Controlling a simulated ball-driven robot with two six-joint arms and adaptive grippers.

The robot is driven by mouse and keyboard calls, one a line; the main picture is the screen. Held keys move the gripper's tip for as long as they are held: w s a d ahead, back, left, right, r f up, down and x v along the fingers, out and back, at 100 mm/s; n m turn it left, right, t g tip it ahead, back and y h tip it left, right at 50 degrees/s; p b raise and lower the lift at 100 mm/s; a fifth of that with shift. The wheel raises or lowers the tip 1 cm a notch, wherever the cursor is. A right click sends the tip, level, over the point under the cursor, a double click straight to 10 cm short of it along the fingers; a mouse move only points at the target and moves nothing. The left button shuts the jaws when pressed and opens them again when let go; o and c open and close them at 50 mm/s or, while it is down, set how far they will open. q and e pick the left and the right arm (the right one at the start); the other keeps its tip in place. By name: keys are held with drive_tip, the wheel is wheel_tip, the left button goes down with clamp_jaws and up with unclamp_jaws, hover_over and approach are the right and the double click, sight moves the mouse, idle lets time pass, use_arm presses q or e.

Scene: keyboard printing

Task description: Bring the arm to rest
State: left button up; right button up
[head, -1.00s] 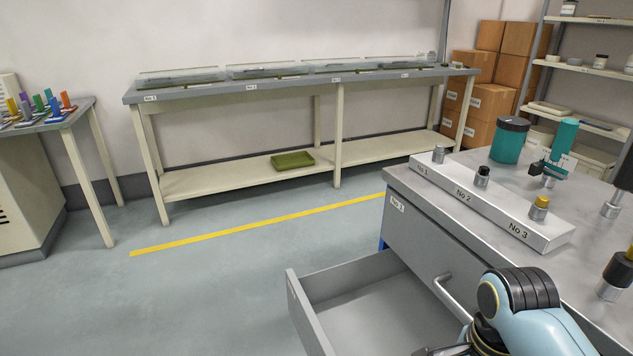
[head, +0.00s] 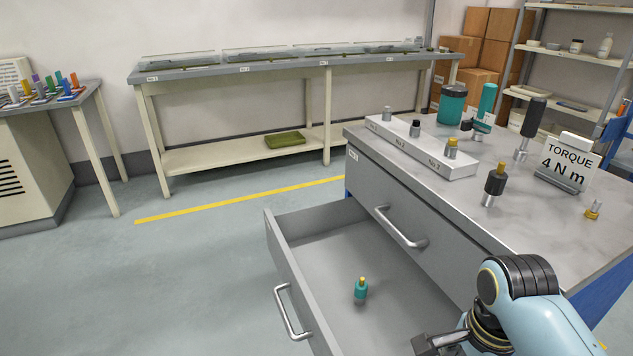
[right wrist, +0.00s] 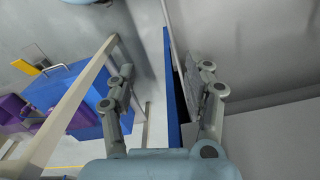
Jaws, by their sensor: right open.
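My right arm (head: 535,310), light blue with a black banded joint, is at the lower right of the head view, in front of the cabinet and beside its open drawer (head: 285,262). Only part of my right gripper (head: 435,346) shows there, at the bottom edge. In the right wrist view my right gripper (right wrist: 160,78) has its two grey fingers spread wide, with nothing between them. A blue upright edge (right wrist: 175,85) lies beyond the fingers. My left gripper is not in view.
A teal bottle with a yellow top (head: 361,290) stands in the drawer. The cabinet top (head: 480,215) holds a numbered block (head: 425,150), tools and a torque sign (head: 568,160). A long bench (head: 300,63) stands at the back; the floor before it is clear.

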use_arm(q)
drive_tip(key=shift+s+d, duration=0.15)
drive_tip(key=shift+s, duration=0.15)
use_arm(e)
drive_tip(key=s+d+f+n, duration=0.2)
drive_tip(key=s+f+n, duration=0.3)
drive_tip(key=s+f, duration=0.4)
drive_tip(key=s+d+f+n, duration=0.3)
drive_tip(key=s+f+n, duration=0.3)
drive_tip(key=s, duration=0.8)
drive_tip(key=s+d+f+n, duration=0.3)
drive_tip(key=s+f+n, duration=0.2)
drive_tip(key=s+f, duration=0.7)
drive_tip(key=shift+f+n+t+h, duration=0.4)
drive_tip(key=shift+f, duration=0.05)
drive_tip(key=shift+a, duration=0.1)
